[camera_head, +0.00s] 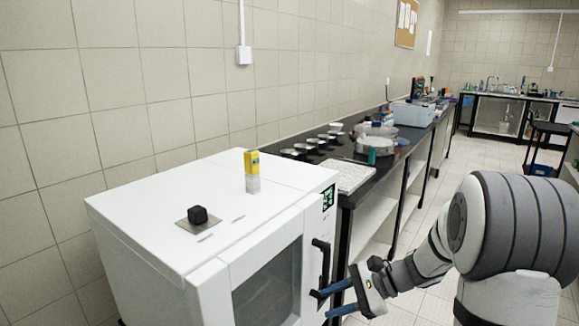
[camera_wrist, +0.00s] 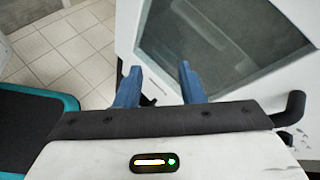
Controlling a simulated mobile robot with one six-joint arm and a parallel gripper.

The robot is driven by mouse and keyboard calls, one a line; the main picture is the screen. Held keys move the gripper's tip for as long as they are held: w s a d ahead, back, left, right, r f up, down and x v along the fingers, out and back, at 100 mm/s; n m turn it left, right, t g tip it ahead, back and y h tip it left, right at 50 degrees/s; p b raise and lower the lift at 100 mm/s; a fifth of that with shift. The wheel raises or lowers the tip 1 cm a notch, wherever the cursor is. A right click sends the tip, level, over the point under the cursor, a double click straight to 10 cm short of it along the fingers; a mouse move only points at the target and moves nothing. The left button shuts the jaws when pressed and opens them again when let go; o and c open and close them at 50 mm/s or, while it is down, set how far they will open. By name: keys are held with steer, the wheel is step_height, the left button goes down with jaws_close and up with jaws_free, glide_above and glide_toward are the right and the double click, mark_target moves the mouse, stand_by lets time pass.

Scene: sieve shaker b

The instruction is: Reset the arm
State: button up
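My gripper (camera_head: 325,301) is at the front of a white oven-like cabinet (camera_head: 150,215), low beside its black door handle (camera_head: 322,268). Its two blue fingers are spread apart with nothing between them in the wrist view (camera_wrist: 158,82). The cabinet door, with a dark glass window (camera_wrist: 225,45), fills the upper right of the wrist view and looks shut in the head view. The handle's end (camera_wrist: 290,108) shows at the right of the wrist view, outside the fingers. From the head view I cannot tell whether a finger touches the handle.
A yellow-and-white box (camera_head: 252,171) and a black knob-like piece on a plate (camera_head: 197,215) sit on the cabinet. A black bench (camera_head: 345,200) with dishes and instruments runs behind it. Tiled floor (camera_wrist: 75,45) is open beside the cabinet.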

steer(key=s+d+r+n+h+p, duration=0.2)
steer(key=s+r+n+h, duration=0.4)
steer(key=s, duration=0.3)
steer(key=s+d+r+n+t+h+p, duration=0.1)
steer(key=s+d+r+n+h+p, duration=0.1)
steer(key=s+r+n+h+p, duration=0.3)
steer(key=s+r+n+h, duration=0.1)
steer(key=s+n, duration=0.2)
steer(key=s, duration=0.2)
steer(key=shift+d+r, duration=0.25)
steer(key=shift+d, duration=0.15)
stand_by(5.7)
